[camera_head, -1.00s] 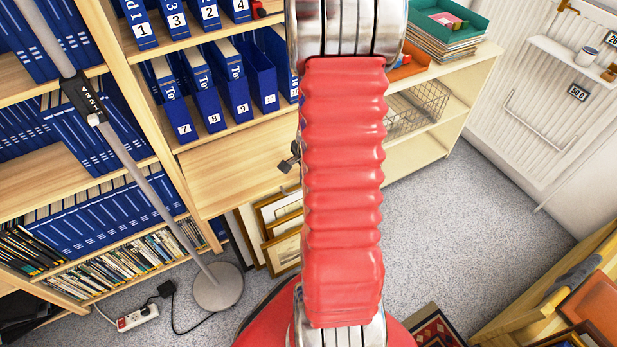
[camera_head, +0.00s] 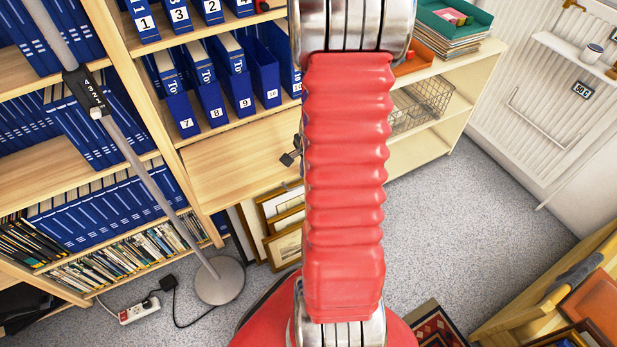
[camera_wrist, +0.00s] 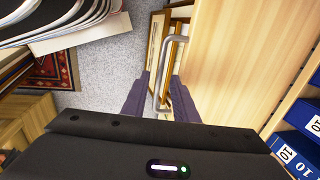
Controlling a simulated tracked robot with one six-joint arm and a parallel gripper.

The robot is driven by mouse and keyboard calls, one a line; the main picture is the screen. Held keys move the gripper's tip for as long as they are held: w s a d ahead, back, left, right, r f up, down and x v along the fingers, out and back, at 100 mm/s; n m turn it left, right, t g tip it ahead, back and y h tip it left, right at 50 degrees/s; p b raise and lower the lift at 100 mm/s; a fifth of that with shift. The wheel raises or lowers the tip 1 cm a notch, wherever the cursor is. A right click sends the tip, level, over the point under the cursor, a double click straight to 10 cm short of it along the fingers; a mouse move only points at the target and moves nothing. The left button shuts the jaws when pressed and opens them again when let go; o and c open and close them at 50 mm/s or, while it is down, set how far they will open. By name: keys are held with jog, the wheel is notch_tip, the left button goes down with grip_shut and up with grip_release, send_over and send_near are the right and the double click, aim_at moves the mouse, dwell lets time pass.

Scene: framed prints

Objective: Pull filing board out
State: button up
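The filing board is a pale wooden panel (camera_head: 235,165) below the row of blue binders in the head view. In the wrist view it fills the upper right as a plain wood surface (camera_wrist: 235,60). A grey metal bar handle (camera_wrist: 180,72) runs along its left edge. My gripper (camera_wrist: 160,78) has its two dark purple fingers apart, with the handle's lower end between them. I cannot tell whether either finger touches the handle. In the head view my red arm hides most of the gripper; a small dark part shows at the board's right side.
Framed pictures (camera_head: 282,248) lean on the floor under the board. A lamp with a round base (camera_head: 219,281) and a white power strip (camera_head: 139,311) stand at the left. A low shelf with a wire basket (camera_head: 420,105) is to the right. Grey carpet (camera_head: 440,215) is free at right.

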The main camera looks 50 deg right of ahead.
notch_tip(320, 180, up, 12)
jog(key=s, duration=0.2)
jog(key=shift+s+a+r, duration=0.2)
jog(key=shift+a+r, duration=0.05)
jog(key=shift+a, duration=0.15)
dwell(0.8)
jog(key=a+r+n+t, duration=0.1)
jog(key=a+r+n, duration=0.4)
jog(key=a+n, duration=0.2)
jog(key=s+a+r+n+t, duration=0.1)
jog(key=a+r+n, duration=0.5)
jog(key=a, duration=0.6)
jog(key=a+r+n+t, duration=0.1)
jog(key=a+r+n, duration=0.5)
jog(key=a+n, duration=0.3)
jog(key=shift+s+a+r+t+y, duration=0.2)
jog(key=shift+a+t+y, duration=0.15)
jog(key=shift+a, duration=0.35)
jog(key=shift+d, duration=0.1)
